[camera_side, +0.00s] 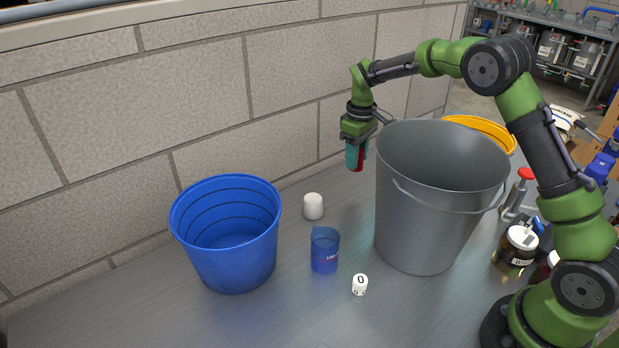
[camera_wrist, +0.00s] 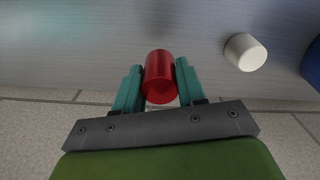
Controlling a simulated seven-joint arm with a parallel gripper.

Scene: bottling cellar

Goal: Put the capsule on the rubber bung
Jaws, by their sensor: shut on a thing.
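My gripper (camera_wrist: 159,86) is shut on the capsule (camera_wrist: 159,75), a red cylinder between the two teal fingers in the wrist view. In the side view the gripper (camera_side: 356,156) hangs above the table, left of the grey bucket, and only a strip of red capsule (camera_side: 358,163) shows. The rubber bung, a white tapered plug (camera_side: 313,206), stands upright on the table to the left of and below the gripper. It also shows in the wrist view (camera_wrist: 246,52), to the right of the capsule and apart from it.
A blue bucket (camera_side: 225,272) stands left of the bung. The tall grey bucket (camera_side: 425,225) is close on the gripper's right. The brick wall (camera_side: 285,85) runs behind.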

